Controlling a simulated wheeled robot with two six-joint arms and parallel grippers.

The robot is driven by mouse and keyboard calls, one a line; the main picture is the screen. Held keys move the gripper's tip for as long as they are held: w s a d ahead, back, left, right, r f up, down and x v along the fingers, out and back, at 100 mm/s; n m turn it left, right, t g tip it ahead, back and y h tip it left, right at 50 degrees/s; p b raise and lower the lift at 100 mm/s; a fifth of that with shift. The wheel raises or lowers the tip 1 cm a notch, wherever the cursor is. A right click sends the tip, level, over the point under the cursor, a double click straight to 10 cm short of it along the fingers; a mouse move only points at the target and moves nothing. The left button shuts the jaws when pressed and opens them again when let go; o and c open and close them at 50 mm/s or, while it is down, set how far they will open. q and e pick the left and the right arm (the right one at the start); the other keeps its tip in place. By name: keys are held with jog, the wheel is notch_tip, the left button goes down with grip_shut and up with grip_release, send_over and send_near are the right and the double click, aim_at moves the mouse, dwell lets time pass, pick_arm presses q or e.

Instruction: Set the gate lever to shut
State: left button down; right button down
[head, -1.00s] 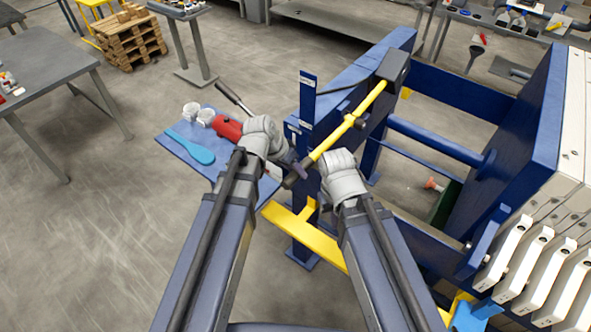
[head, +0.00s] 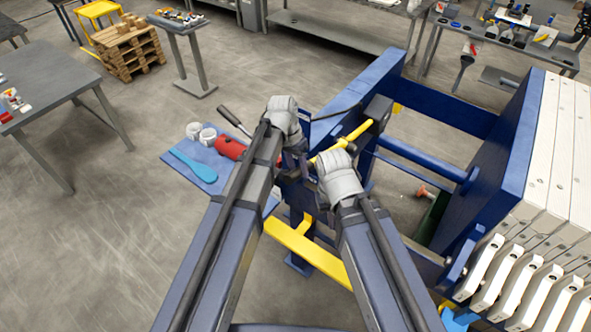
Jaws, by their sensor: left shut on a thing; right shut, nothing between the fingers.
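The gate lever (head: 357,132) looks to be the yellow bar with dark fittings on the blue press frame (head: 335,105). A dark block (head: 378,108) sits at its far end. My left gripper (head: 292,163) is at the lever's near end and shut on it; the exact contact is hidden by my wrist. My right gripper (head: 318,176) is shut and empty, just right of the left one and close to the bar. Its fingertips are mostly hidden. No marking for the shut position is readable.
White filter plates (head: 510,262) stand at right.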

pick_arm(q)
jog(key=shift+w+d+r, duration=0.2)
jog(key=shift+w+r, duration=0.15)
jog(key=shift+r, duration=0.25)
pick_arm(e)
jog(key=shift+r, duration=0.6)
pick_arm(q)
jog(key=shift+s, duration=0.1)
jog(key=shift+c, duration=2.2)
grip_release()
jog(key=shift+f, duration=0.1)
